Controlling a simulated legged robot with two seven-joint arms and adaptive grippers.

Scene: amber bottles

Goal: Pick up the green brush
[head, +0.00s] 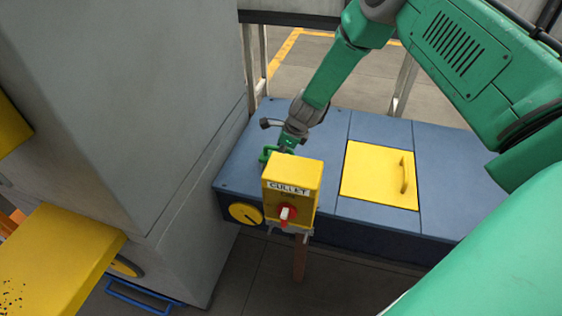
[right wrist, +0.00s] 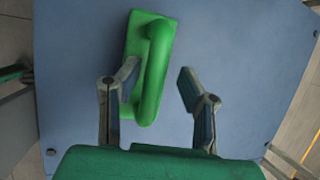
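The green brush (right wrist: 152,60) lies on the blue bench top, its raised loop handle facing up in the right wrist view. In the head view only a small part of the brush (head: 266,154) shows, behind the yellow box. My right gripper (right wrist: 158,80) is open above the bench, with the handle between its two fingers. The left finger is close to the handle; I cannot tell if it touches. A gap shows on the right finger's side. In the head view my right gripper (head: 284,147) is partly hidden by the yellow box. My left gripper is not in view.
The yellow box (head: 291,176) labelled CULLET, with a red and white switch, stands on a post before the blue bench (head: 370,130). A yellow hatch (head: 366,172) with a handle lies to the right. A grey block (head: 130,110) rises to the left.

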